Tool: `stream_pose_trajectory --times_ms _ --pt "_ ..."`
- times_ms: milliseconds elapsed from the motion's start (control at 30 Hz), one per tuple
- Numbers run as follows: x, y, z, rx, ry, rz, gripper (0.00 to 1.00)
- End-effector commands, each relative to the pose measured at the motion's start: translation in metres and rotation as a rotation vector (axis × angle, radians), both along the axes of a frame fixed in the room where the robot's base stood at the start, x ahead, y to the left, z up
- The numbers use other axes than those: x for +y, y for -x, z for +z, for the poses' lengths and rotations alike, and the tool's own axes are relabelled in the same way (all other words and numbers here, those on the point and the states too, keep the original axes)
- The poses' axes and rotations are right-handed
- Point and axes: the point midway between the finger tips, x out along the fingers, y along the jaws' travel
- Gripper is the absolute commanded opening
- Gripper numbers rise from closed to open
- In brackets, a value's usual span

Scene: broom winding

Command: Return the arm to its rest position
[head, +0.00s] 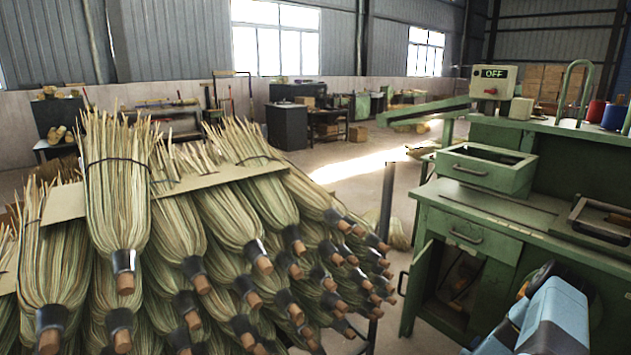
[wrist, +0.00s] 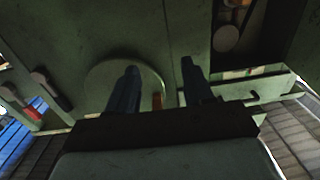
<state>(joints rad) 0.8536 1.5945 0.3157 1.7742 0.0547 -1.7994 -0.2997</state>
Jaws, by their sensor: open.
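My gripper (wrist: 159,82) shows in the wrist view, with its two dark fingers apart and nothing visible between them. Beyond the fingers is a green machine surface (wrist: 75,55) with a round plate (wrist: 108,88). I cannot tell how far the fingertips are from it. In the head view, part of my blue and grey arm shows at the lower right, in front of the green workbench (head: 480,205). The gripper itself is not visible in the head view.
Many broom heads (head: 120,205) are stacked at the left. The workbench has an open drawer (head: 485,168) and an open lower cupboard (head: 455,290). A control box (head: 493,82) reading OFF stands above it. Bare floor (head: 345,170) lies behind, between stack and bench.

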Motion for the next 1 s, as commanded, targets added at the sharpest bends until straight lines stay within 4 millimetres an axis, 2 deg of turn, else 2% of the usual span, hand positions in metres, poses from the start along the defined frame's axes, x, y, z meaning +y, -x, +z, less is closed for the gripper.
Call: stream_pose_trajectory --times_ms 267,433,700,1000 --pt "-0.002 -0.033 0.034 0.016 -0.023 0.070 0.51" --pt "0.000 -0.061 0.065 0.036 -0.045 0.133 0.51" --pt "0.017 -0.117 0.143 0.098 -0.093 0.273 0.51" --pt "0.054 -0.160 0.233 0.185 -0.140 0.411 0.51"
